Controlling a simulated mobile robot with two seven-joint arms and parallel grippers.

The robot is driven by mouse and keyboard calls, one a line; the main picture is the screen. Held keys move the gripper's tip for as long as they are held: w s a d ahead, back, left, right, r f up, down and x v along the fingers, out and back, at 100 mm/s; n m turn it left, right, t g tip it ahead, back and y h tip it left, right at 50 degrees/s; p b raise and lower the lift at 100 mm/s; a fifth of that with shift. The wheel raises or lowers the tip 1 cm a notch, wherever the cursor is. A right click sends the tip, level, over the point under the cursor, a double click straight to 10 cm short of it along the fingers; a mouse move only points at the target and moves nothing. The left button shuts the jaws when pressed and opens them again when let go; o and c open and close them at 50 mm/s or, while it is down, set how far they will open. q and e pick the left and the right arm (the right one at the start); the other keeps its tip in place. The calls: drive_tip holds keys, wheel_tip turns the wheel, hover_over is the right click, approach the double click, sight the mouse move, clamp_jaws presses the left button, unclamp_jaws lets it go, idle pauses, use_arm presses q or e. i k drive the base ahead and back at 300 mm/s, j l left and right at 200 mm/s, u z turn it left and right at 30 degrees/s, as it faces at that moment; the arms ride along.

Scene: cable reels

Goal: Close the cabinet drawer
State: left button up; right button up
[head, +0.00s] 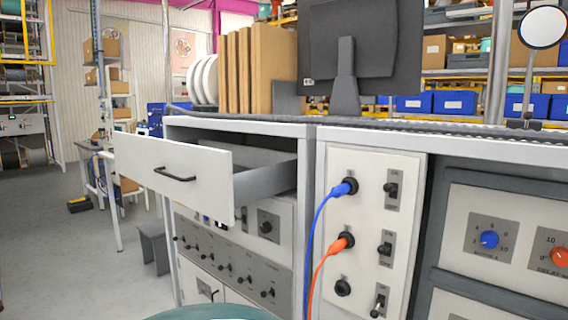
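The cabinet drawer (205,166) is pulled well out at the top left of the cabinet (312,175). It has a white front with a dark bar handle (175,174), and its grey side wall (265,180) shows between the front and the cabinet. Neither of my grippers is in the head view, and nothing touches the drawer front.
Right of the drawer, a blue cable (318,215) and an orange cable (318,270) hang from sockets on a switch panel. A monitor (362,50), brown binders (262,70) and a round mirror (542,27) stand above. Open floor (65,250) lies left.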

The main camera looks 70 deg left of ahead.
sight(213, 179)
drive_tip(key=i+j, duration=0.2)
drive_tip(key=j, duration=0.2)
drive_tip(key=i+j, duration=0.2)
drive_tip(key=j, duration=0.15)
drive_tip(key=j+u, duration=0.15)
drive_tip(key=u, duration=0.25)
drive_tip(key=i+j+u, duration=0.1)
drive_tip(key=u, duration=0.25)
drive_tip(key=i+u, duration=0.15)
drive_tip(key=u, duration=2)
